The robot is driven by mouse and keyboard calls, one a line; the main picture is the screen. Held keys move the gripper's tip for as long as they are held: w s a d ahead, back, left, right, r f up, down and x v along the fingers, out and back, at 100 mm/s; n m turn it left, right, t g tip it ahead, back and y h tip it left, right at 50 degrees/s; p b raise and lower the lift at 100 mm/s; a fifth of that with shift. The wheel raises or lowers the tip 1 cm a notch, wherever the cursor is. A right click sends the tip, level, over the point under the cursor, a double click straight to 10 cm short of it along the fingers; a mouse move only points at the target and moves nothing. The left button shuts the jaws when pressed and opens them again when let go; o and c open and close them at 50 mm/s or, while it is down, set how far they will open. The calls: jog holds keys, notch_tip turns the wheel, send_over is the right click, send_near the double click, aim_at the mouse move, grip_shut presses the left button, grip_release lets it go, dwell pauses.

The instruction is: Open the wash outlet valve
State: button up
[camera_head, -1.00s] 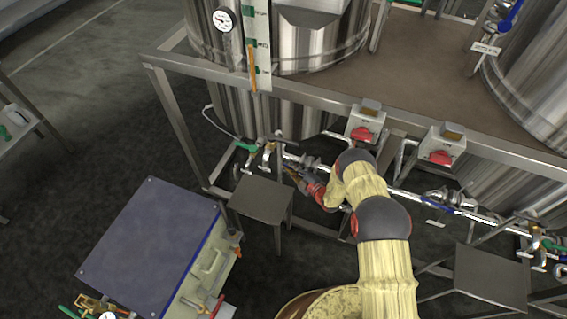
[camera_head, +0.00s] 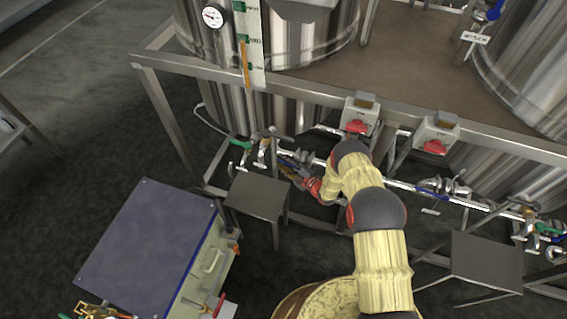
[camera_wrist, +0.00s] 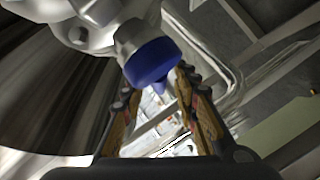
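A blue-ended valve handle (camera_wrist: 150,62) with a grey metal neck shows in the wrist view, between and just beyond my gripper's fingertips. I cannot read any label that tells which valve it is. My gripper (camera_wrist: 155,85) is open, one finger on each side of the blue end; whether either finger touches it is unclear. In the head view my gripper (camera_head: 288,170) is low at the pipe run under the tank frame, among metal valve fittings (camera_head: 290,155). My arm and the gripper's small size there hide the details.
The frame's rail and legs (camera_head: 172,112) stand around the pipes. A small grey stand (camera_head: 257,196) is just in front of my gripper. A blue-topped cabinet (camera_head: 150,240) stands at lower left.

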jog(key=v, duration=0.7)
jog(key=shift+s+d, duration=0.2)
jog(key=shift+s, duration=0.05)
dwell(0.4)
